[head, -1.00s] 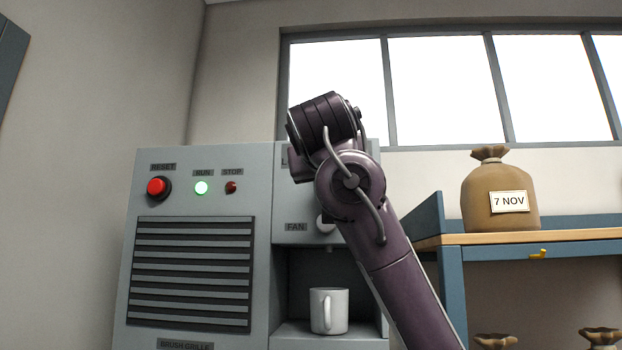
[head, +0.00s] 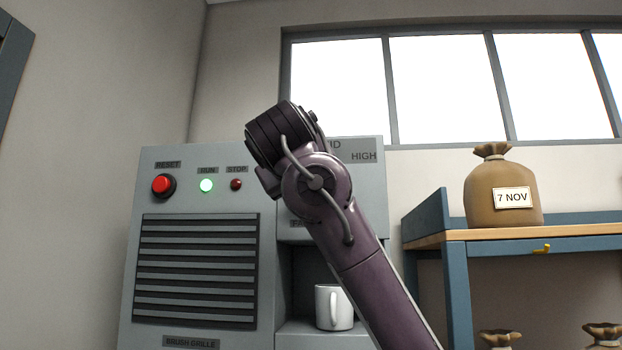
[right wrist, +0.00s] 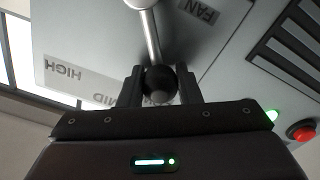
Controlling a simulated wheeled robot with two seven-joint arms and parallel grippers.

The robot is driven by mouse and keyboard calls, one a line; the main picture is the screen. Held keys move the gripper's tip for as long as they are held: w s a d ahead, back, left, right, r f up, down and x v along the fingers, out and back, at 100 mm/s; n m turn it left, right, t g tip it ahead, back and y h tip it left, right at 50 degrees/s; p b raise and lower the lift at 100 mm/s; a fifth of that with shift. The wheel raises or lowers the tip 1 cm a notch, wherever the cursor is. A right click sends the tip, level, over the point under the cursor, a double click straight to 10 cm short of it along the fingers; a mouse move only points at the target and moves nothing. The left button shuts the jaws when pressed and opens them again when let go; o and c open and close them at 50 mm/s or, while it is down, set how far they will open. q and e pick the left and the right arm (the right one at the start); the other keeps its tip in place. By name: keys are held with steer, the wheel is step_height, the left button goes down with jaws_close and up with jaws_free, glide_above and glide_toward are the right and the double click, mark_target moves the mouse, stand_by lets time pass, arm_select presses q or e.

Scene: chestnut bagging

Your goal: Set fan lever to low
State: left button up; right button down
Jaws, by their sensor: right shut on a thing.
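The fan lever is a metal rod (right wrist: 151,35) with a round black knob (right wrist: 160,78), seen in the right wrist view. My right gripper (right wrist: 160,84) is shut on the knob, one finger on each side. The rod runs from a pale hub (right wrist: 142,3) on the grey panel. The HIGH label (right wrist: 64,70) is upside down to the left, and the MID label (right wrist: 120,101) is partly covered just left of the knob. No LOW label is visible. In the head view my right arm hides the lever and gripper. My left gripper is not in view.
A white mug (head: 334,308) stands in the recess below. A sack (head: 503,190) sits on a bench to the right.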

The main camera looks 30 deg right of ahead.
steer(key=shift+w+a+f, duration=0.15)
steer(key=shift+a+f, duration=0.05)
steer(key=shift+a, duration=0.05)
stand_by(0.4)
steer(key=c, duration=1.1)
jaws_free()
steer(key=shift+w, duration=0.15)
steer(key=shift+o, duration=0.2)
